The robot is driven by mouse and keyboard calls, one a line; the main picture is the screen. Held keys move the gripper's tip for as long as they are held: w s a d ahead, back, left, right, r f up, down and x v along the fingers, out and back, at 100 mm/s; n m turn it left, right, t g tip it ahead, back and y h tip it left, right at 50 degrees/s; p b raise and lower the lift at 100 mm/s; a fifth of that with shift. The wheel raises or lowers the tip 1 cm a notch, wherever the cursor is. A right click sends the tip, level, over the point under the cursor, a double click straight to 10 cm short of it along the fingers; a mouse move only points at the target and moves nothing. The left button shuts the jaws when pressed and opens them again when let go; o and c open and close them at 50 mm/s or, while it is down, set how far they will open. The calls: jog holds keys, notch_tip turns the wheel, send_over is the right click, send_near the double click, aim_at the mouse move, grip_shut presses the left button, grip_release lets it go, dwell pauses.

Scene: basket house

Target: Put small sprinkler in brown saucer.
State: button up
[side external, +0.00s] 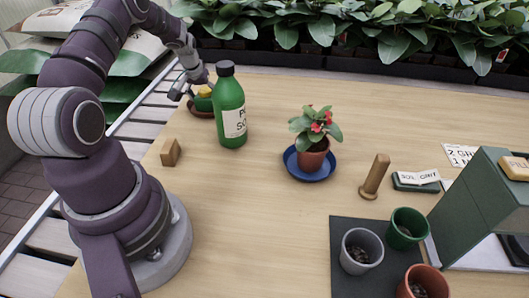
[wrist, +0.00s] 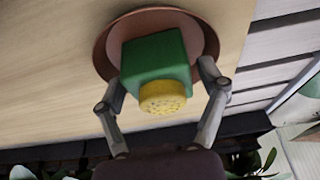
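The small sprinkler, a green block with a round yellow head, shows in the side external view (side external: 203,103) and in the wrist view (wrist: 155,57). It is within the rim of the brown saucer (wrist: 108,42), which also shows at the far left of the table in the side external view (side external: 193,112). My gripper (side external: 190,88) is over the saucer. Its fingers are spread on either side of the sprinkler in the wrist view (wrist: 163,75), with a gap at the right finger. The green bottle hides part of the saucer; contact under the sprinkler is hidden.
A green bottle (side external: 230,115) stands close to the saucer. A potted plant on a blue saucer (side external: 308,177), a wooden block (side external: 171,152) and a wooden dibber (side external: 375,178) stand farther off. Pots stand on a dark mat (side external: 345,232). The table's left edge is near the saucer.

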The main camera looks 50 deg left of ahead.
dwell(0.3)
jog(key=v, duration=1.2)
jog(key=shift+r, duration=0.15)
